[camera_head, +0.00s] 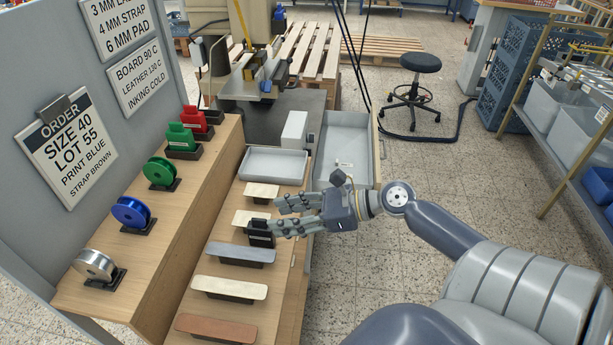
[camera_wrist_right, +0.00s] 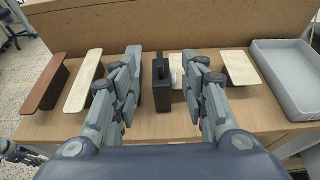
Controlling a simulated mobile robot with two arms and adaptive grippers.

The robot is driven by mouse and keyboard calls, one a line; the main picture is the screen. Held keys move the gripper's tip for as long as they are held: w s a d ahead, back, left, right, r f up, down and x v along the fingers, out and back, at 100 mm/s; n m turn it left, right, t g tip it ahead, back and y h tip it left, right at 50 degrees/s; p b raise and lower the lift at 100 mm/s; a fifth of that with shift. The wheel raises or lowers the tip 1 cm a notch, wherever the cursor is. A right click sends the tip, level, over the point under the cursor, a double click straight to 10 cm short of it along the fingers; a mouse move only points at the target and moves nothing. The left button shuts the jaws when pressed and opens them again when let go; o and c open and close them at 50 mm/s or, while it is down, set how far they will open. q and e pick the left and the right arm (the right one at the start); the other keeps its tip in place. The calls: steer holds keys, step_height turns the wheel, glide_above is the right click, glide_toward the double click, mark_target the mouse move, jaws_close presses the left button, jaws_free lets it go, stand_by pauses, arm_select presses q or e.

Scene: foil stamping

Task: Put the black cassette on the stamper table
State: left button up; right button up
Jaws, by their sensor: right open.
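The black cassette (camera_head: 259,239) stands upright on the wooden workbench among the flat pads. In the right wrist view the cassette (camera_wrist_right: 161,88) stands between the spread fingers of my right gripper (camera_wrist_right: 166,78), with gaps on both sides. My right gripper (camera_head: 276,216) is open, low over the bench. The stamper (camera_head: 246,40) stands at the back, and its grey table (camera_head: 248,90) juts out below the press head. What seems to be part of my left gripper (camera_wrist_right: 20,153) shows at the lower left of the wrist view, too small to tell its state.
Near the cassette lie a grey pad (camera_head: 240,253), a cream pad (camera_head: 230,289) and a brown pad (camera_head: 216,328). A grey tray (camera_head: 274,165) and a white box (camera_head: 294,130) sit farther back. A shelf on the left bears spools, including a blue spool (camera_head: 131,212).

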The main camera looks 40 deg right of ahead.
steer(key=shift+v, duration=2.6)
